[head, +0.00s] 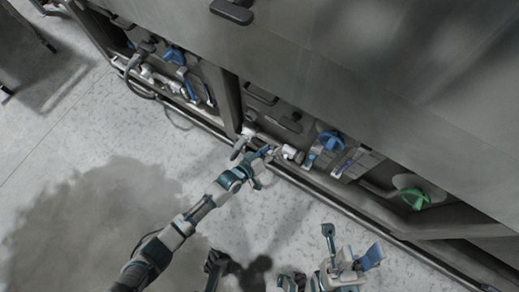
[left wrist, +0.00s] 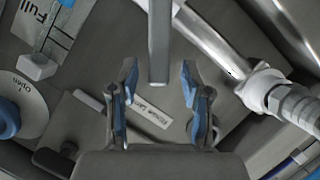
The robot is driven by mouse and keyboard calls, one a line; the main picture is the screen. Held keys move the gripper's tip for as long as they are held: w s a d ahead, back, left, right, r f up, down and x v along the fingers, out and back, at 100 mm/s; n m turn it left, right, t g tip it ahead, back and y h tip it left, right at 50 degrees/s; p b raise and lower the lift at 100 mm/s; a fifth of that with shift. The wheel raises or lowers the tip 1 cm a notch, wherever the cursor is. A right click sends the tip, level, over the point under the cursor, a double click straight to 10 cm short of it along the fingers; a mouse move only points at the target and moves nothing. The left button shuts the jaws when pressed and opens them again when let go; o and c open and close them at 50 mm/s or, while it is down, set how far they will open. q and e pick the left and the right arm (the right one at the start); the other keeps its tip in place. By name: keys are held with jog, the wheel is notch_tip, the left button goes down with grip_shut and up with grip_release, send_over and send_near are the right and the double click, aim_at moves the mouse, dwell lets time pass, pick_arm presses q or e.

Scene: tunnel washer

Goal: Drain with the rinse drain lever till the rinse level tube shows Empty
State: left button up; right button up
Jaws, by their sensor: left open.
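A grey bar that looks like the drain lever (left wrist: 158,45) comes down from the top of the left wrist view. Its end lies between the fingers of my left gripper (left wrist: 160,92), which is open and not closed on it. A small label (left wrist: 150,112) below it is too blurred to read surely. A level tube plate marked "Full" (left wrist: 58,30) is at upper left; its lower marks and liquid level cannot be read. In the head view my left gripper (head: 262,154) is at the bay's lower edge.
A blue knob (left wrist: 6,118) on a dial marked "Open" is left of my left gripper. A pale pipe with a fitting (left wrist: 262,88) is close on the right. In the head view, a blue valve (head: 330,140) and a green knob (head: 415,198) are further right.

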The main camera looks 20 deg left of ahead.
pick_arm(q)
jog(key=v, duration=1)
jog(key=shift+a, duration=0.15)
